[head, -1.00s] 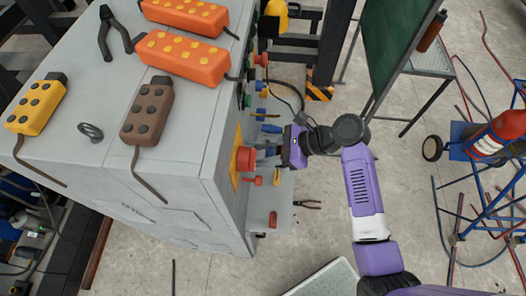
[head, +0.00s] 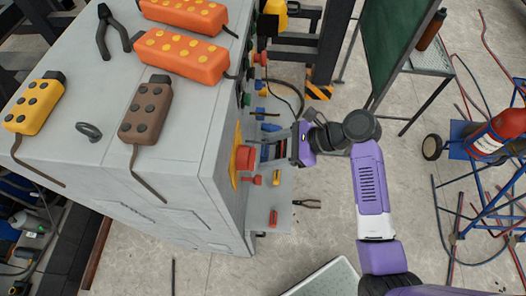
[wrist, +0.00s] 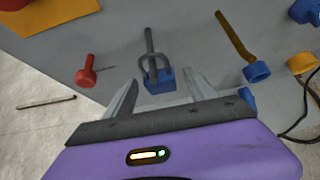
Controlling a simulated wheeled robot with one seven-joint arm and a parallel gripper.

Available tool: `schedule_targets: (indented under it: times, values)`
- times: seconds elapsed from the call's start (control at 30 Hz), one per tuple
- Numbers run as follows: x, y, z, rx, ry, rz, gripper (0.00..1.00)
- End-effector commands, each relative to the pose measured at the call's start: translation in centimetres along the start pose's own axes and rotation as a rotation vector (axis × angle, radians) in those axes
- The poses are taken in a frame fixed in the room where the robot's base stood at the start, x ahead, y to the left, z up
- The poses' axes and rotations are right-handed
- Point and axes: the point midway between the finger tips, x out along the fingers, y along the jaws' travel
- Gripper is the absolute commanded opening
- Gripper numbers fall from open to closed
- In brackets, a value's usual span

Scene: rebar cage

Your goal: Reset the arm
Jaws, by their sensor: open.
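My purple arm reaches in from the lower right of the head view. My gripper (head: 272,146) points left at the side face of the grey cabinet (head: 165,205), just right of a big red button (head: 246,157) on a yellow plate. In the wrist view my gripper (wrist: 163,92) has its two pale fingers spread apart. A blue block (wrist: 159,80) with a dark grey pronged piece shows in the gap between them; whether the fingers touch it I cannot tell. Nothing is visibly held.
Red and blue knobs line the cabinet side; in the wrist view a red knob (wrist: 87,72) and a blue one (wrist: 256,72) flank the fingers. Pliers (head: 307,204) lie below. A green board (head: 395,45) stands behind.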

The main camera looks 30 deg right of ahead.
Motion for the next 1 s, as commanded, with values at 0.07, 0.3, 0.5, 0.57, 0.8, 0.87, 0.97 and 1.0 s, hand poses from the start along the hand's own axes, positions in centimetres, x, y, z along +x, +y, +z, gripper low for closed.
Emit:
schedule_targets:
  times: [0.07,0.3,0.5,0.57,0.8,0.87,0.97,1.0]
  values:
    - [-1.5,-0.1,-0.1,0.001,0.0,-0.005,0.65]
    - [-4.6,-0.1,-0.1,-0.001,0.0,-0.003,0.65]
    - [-5.3,0.0,-0.1,0.0,0.002,0.0,0.65]
    - [-5.3,0.0,-0.1,0.0,0.001,0.0,0.65]
    - [-4.1,0.9,-1.5,-0.047,0.024,-0.037,0.65]
    - [-3.2,1.6,-2.7,-0.094,0.048,-0.069,0.65]
    - [-1.9,3.1,-5.2,-0.213,0.11,-0.141,0.65]
    - [-1.5,3.8,-6.3,-0.273,0.142,-0.171,0.65]
